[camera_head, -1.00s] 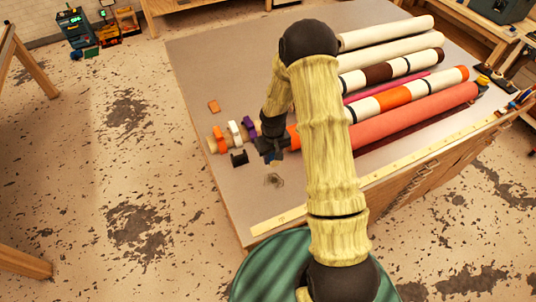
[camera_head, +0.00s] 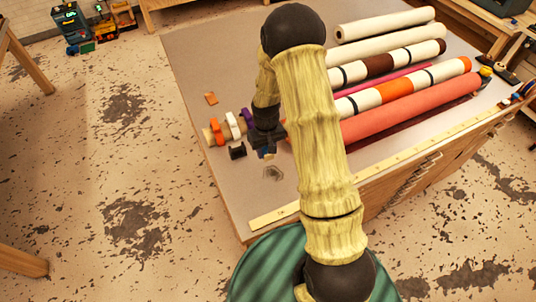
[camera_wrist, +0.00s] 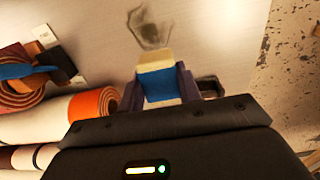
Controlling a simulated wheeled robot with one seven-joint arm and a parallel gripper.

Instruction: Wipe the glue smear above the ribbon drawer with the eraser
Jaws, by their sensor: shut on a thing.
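My gripper (camera_head: 266,149) is shut on the eraser (camera_wrist: 157,82), a pale block with a blue sleeve. In the wrist view the eraser sits between both fingers, its pale end pointing out towards the smear. The glue smear (camera_head: 272,172) is a grey scribbled patch on the table top, near its front left part. It also shows in the wrist view (camera_wrist: 150,30), just beyond the eraser's tip. A gap shows between eraser and smear in the head view. I cannot tell whether the eraser touches the table. No drawer can be picked out as the ribbon drawer.
Ribbon rolls (camera_head: 216,131) on a rod stand left of my gripper, with a small dark block (camera_head: 237,152) beside them. Large fabric rolls (camera_head: 410,108) fill the table's right side. A yellow ruler (camera_head: 274,217) runs along the front edge. Drawer handles (camera_head: 427,162) line the front.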

